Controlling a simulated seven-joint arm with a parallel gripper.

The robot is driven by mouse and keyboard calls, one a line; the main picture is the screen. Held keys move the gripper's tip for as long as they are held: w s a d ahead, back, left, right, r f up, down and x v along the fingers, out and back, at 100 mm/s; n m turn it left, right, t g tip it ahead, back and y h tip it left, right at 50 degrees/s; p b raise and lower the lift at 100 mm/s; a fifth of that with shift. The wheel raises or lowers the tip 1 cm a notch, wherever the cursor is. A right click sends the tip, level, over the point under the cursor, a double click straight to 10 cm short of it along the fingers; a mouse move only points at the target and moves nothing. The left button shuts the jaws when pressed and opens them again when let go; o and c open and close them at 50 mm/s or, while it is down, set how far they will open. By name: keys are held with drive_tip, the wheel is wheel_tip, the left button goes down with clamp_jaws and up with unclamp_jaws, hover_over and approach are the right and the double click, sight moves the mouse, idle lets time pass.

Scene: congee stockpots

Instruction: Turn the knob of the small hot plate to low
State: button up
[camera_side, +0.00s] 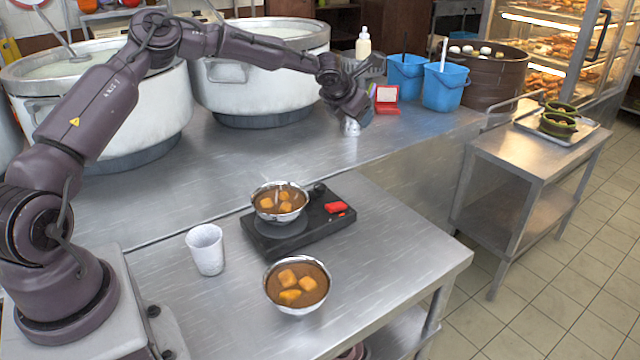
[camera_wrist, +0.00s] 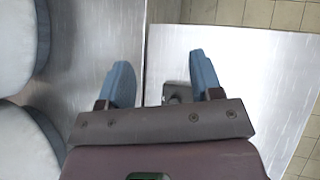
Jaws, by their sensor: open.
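The small black hot plate (camera_side: 330,222) lies on the lower steel table in the side view. A steel bowl (camera_side: 280,203) of brown broth with orange pieces sits on its left part. A dark round knob-like part (camera_side: 318,188) stands at its back edge, and a small red piece (camera_side: 337,207) lies on its right part. I cannot tell which way the knob points. My gripper (camera_side: 352,128) is open and empty above the back counter, well apart from the hot plate. In the wrist view my gripper (camera_wrist: 162,72) shows spread blue fingers; a dark part (camera_wrist: 175,93), possibly the hot plate, shows beside the right finger.
A second bowl (camera_side: 297,288) and a white cup (camera_side: 206,250) stand near the hot plate. Large stockpots (camera_side: 255,85) stand on the back counter. Blue buckets (camera_side: 444,88) and a red box (camera_side: 386,98) are behind my gripper. The lower table's right part is clear.

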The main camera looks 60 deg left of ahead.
drive_tip(key=s+a+f+n+g+h, duration=0.2)
drive_tip(key=s+f+n+g, duration=0.25)
drive_tip(key=n, duration=0.35)
drive_tip(key=n+g+h, duration=0.1)
drive_tip(key=n+g, duration=0.3)
approach(320, 186)
drive_tip(key=shift+t, duration=0.25)
drive_tip(key=f, duration=0.9)
drive_tip(key=shift+s+a+f, duration=0.15)
drive_tip(key=shift+a+f, duration=0.05)
drive_tip(key=c, duration=0.9)
drive_tip(key=shift+m, duration=0.3)
